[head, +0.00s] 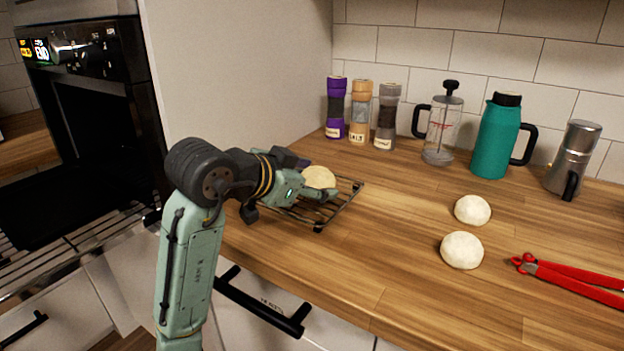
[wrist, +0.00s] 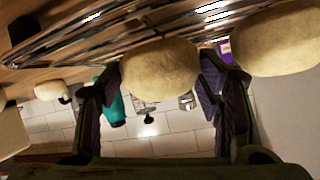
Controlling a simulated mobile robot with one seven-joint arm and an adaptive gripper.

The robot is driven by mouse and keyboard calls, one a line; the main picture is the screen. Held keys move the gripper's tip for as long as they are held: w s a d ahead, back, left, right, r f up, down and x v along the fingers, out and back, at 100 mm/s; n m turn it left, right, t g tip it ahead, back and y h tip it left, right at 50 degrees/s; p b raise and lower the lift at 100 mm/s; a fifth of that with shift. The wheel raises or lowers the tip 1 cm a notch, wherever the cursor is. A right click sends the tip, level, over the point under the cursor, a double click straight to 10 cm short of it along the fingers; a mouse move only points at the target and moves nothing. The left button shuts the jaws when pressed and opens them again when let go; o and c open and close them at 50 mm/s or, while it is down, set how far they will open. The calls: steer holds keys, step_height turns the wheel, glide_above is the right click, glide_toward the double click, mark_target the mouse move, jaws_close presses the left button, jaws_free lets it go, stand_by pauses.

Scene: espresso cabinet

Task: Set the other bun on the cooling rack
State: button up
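The cooling rack (head: 342,203) is a dark wire rack on the counter. It also shows upside down along the top of the wrist view (wrist: 95,38). My gripper (head: 316,186) is low over the rack. In the wrist view its two fingers (wrist: 160,80) close against both sides of a pale round bun (wrist: 160,66), which is at the rack wires. This bun shows in the head view (head: 319,177), partly behind a finger. Another bun (wrist: 277,42) is beside it at the rack in the wrist view; my arm hides it in the head view.
Grinders (head: 361,110), a French press (head: 441,130), a teal jug (head: 497,137) and a moka pot (head: 574,157) stand along the wall. An open oven (head: 80,125) is left.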

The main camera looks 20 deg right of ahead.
steer(key=o, duration=0.4)
